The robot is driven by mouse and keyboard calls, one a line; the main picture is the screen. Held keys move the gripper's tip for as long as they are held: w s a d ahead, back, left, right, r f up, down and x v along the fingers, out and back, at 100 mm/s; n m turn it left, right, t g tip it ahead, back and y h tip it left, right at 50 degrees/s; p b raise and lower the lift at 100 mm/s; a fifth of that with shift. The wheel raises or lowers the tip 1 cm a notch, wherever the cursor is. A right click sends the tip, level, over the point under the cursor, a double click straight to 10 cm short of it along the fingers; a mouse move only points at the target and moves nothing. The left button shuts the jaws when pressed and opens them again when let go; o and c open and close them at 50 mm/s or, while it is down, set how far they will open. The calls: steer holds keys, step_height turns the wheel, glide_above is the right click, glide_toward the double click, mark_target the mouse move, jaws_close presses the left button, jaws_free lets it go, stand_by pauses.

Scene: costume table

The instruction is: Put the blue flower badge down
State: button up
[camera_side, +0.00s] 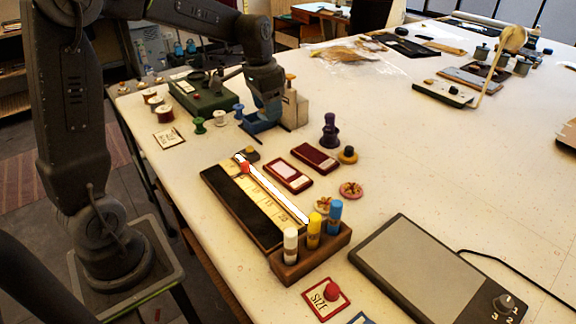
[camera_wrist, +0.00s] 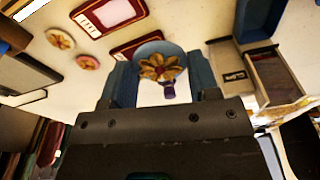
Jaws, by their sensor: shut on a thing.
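The blue flower badge (camera_wrist: 158,62) is a round blue disc with a gold flower, held between the blue fingers of my gripper (camera_wrist: 163,88) in the wrist view. My gripper (camera_side: 264,112) is shut on it. In the side view the blue badge (camera_side: 256,126) shows at the fingertips, at the table's left part beside a grey box; whether it touches the table I cannot tell. A cream flower badge (camera_side: 325,205) and a pink flower badge (camera_side: 351,190) lie on the table to the right, near the front.
The grey box (camera_side: 294,108) stands close to my gripper's right. Thread spools (camera_side: 220,118) are to its left. The table's middle right is clear.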

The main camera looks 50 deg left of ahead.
steer(key=s+a, duration=0.3)
steer(key=s, duration=0.4)
glide_above(284, 169)
steer(key=f, duration=0.7)
steer(key=shift+s+a+f, duration=0.1)
steer(key=shift+s, duration=0.2)
steer(key=shift+f, duration=2.05)
steer(key=shift+f, duration=0.1)
steer(key=o, duration=0.9)
steer(key=shift+w, duration=0.1)
